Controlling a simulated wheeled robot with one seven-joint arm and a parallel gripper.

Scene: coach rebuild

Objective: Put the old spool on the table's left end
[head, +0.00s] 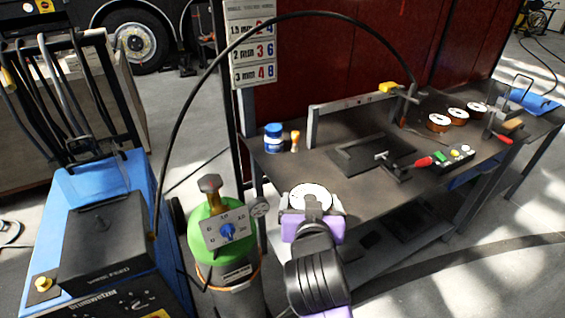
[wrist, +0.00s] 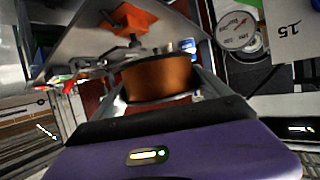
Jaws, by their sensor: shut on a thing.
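My gripper (head: 312,212) is shut on a spool (head: 311,193) with a white top face, held in front of the near left part of the dark workbench table (head: 330,182). In the wrist view the spool (wrist: 160,78) shows its copper-brown winding and dark rim between the two fingers. Whether it clears the table edge is hard to tell. The table's left end (head: 268,168) has bare surface in front of a blue-and-white jar (head: 273,138) and a small orange-capped bottle (head: 295,140).
Several similar things stand at the table's right, among them copper spools (head: 438,123). A green gas cylinder (head: 215,240) with a gauge stands left of my gripper; a black hose arches overhead.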

